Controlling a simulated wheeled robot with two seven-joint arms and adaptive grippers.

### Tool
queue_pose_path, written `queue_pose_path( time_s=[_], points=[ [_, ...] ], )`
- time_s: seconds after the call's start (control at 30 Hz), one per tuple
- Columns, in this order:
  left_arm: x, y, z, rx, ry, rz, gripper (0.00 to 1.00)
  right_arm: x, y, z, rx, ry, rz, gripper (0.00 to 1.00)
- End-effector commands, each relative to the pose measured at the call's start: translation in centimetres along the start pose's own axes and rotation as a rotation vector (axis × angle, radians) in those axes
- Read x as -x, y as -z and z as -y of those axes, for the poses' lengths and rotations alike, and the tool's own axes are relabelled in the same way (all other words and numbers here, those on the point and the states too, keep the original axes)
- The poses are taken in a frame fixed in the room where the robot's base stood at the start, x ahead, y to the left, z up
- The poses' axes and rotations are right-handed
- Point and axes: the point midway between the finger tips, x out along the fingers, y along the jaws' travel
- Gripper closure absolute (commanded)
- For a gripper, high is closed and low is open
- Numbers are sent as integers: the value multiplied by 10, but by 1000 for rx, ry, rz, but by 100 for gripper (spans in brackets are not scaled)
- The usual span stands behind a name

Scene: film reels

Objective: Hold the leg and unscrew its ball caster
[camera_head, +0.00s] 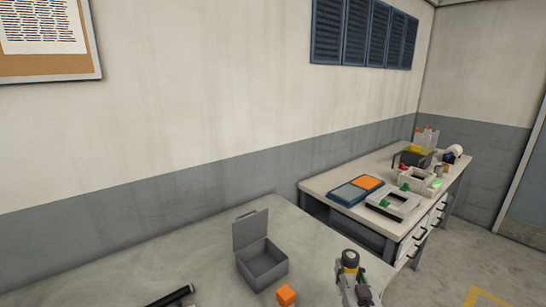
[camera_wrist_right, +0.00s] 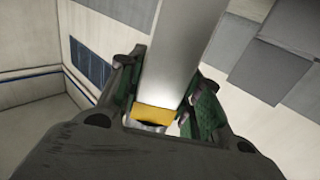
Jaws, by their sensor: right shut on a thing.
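My right gripper (camera_head: 353,284) is at the lower right of the head view, above or beside the near table. It is shut on a leg, a grey cylinder (camera_wrist_right: 175,50) with a yellow band (camera_wrist_right: 153,115). In the right wrist view the green-padded fingers (camera_wrist_right: 168,85) stand on both sides of it. In the head view a dark round end with a yellow band (camera_head: 349,267) shows at the top of what the gripper holds. I cannot tell clearly whether this end is the ball caster. My left gripper is not in view.
A second workbench (camera_head: 325,182) at the right carries trays and devices. The table's left part is clear.

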Motion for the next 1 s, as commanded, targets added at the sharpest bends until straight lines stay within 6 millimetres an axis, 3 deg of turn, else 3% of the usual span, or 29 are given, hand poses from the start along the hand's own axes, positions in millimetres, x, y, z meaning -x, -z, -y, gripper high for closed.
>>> queue_pose_path(
  time_s=[0.6, 1.0],
  points=[
    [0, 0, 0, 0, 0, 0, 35, 23, -39, 5, -3, -17, 0, 100],
    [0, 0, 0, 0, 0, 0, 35, 29, -47, 5, 0, -16, -2, 100]
  ],
)
